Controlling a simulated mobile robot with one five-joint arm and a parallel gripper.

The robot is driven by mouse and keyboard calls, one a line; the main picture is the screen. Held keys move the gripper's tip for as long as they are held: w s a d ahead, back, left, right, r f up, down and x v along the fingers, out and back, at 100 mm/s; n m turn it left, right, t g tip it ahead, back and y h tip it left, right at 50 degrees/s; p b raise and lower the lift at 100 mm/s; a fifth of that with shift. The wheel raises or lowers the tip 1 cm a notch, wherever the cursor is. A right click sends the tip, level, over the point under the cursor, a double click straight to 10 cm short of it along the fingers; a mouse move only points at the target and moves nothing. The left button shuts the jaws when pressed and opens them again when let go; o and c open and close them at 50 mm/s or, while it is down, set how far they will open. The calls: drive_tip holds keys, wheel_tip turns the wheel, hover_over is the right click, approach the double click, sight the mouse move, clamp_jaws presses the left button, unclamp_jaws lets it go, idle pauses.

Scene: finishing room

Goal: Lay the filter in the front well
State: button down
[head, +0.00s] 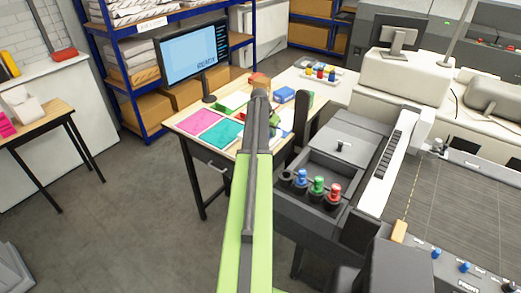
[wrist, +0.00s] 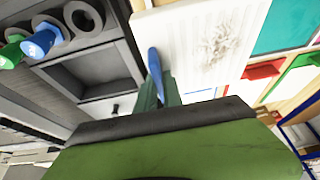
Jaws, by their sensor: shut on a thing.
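In the wrist view my gripper (wrist: 161,94) is shut on a narrow blue piece (wrist: 154,62), seen nearly edge-on. In the head view my arm hides the gripper and the piece. The dark grey unit (head: 318,214) is right of my arm. Its open rectangular well (head: 335,172) lies between the bottles and a lid with a small knob. The same well (wrist: 95,82) shows left of my gripper in the wrist view, apart from the blue piece.
Blue (head: 300,180), green (head: 317,187) and red (head: 334,192) bottles stand along the unit's near edge. The white panel (wrist: 215,40) lies beyond my gripper. The table holds a pink mat (head: 201,119), a teal mat (head: 222,133) and a monitor (head: 193,57).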

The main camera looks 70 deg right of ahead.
drive_tip(key=w+f, duration=0.1)
drive_tip(key=w+f+b, duration=0.1)
drive_tip(key=w, duration=0.1)
drive_tip(key=shift+w+a+f, duration=0.2)
drive_tip(key=shift+a+f, duration=0.05)
drive_tip(key=shift+a, duration=0.1)
drive_tip(key=shift+w+a, duration=0.1)
drive_tip(key=shift+w, duration=0.2)
wheel_tip(320, 180, down, 4)
drive_tip(key=b, duration=0.4)
drive_tip(key=shift+f+b, duration=0.15)
drive_tip(key=shift+b, duration=0.15)
drive_tip(key=shift+r, duration=0.2)
drive_tip(key=shift+f, duration=0.15)
drive_tip(key=c, duration=1.5)
unclamp_jaws()
drive_tip(key=p+v, duration=1.1)
drive_tip(key=v, duration=0.1)
drive_tip(key=shift+r+p, duration=0.3)
drive_tip(key=shift+f, duration=0.15)
